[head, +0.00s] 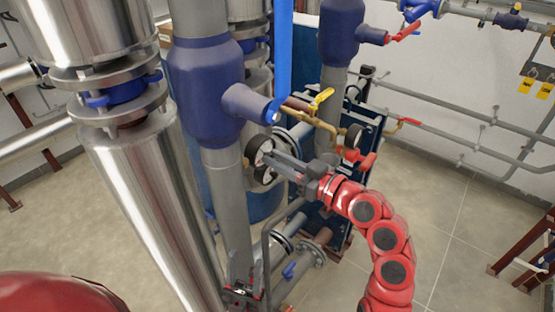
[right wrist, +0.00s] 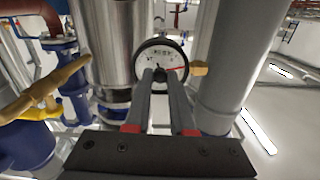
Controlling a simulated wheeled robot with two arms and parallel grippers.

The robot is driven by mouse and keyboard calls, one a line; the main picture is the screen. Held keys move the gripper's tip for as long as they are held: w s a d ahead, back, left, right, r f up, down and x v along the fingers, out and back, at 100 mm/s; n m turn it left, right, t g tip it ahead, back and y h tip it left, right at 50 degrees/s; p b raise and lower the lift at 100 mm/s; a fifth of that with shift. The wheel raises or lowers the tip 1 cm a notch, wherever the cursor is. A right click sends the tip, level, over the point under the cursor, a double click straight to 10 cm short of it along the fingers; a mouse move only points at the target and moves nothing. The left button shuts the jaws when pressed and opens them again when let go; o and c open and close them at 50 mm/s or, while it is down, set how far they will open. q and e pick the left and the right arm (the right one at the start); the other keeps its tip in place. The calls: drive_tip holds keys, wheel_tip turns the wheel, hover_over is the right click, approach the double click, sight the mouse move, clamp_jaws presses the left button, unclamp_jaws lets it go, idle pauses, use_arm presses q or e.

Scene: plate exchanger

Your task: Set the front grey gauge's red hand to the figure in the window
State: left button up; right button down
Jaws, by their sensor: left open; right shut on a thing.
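The front gauge (head: 259,150) has a white face and a dark rim and sits beside the grey vertical pipe. My left gripper (head: 243,287) is open and low by the pipe's foot, away from the gauge.
A second gauge (head: 353,137) stands to the right on a brass line. A yellow valve handle (head: 321,98) and a blue lever (head: 283,55) are above the front gauge. A thick steel column (head: 140,190) stands left. Open floor (head: 440,215) lies to the right.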

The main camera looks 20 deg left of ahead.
drive_tip(key=shift+m, duration=0.3)
drive_tip(key=shift+m+p, duration=1.8)
drive_tip(key=shift+m, duration=5.7)
drive_tip(key=c, duration=0.8)
unclamp_jaws()
drive_tip(key=shift+o, duration=0.2)
